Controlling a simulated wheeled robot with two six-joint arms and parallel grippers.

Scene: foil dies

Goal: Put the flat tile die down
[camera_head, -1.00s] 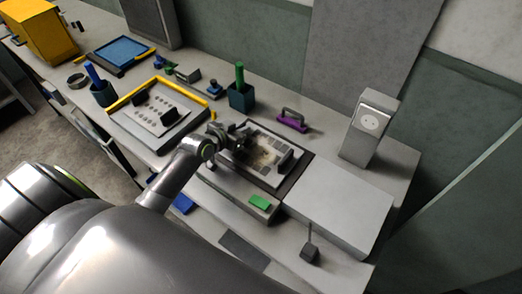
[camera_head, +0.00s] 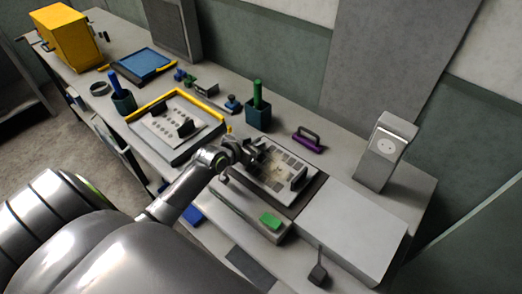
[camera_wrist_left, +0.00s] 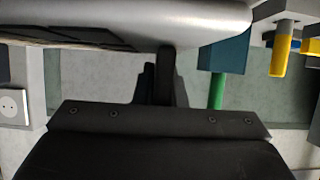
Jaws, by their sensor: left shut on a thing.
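The flat tile die (camera_head: 272,178) is a pale plate with a grid of dark squares and an upright black handle at each end. It lies over the dark bed (camera_head: 312,190) of the grey press; I cannot tell whether it touches it. My left gripper (camera_head: 252,155) is shut on the handle at the die's left end. In the left wrist view my gripper (camera_wrist_left: 165,85) closes on a dark handle below a pale plate edge (camera_wrist_left: 130,20). My right gripper is not in view.
Left of the press, another die with small round marks (camera_head: 170,128) lies in a yellow-edged tray (camera_head: 163,99). A dark cup with a green stick (camera_head: 258,118), a purple handled tool (camera_head: 307,140) and a grey socket block (camera_head: 382,155) stand behind. A flat grey block (camera_head: 350,225) adjoins the bed.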

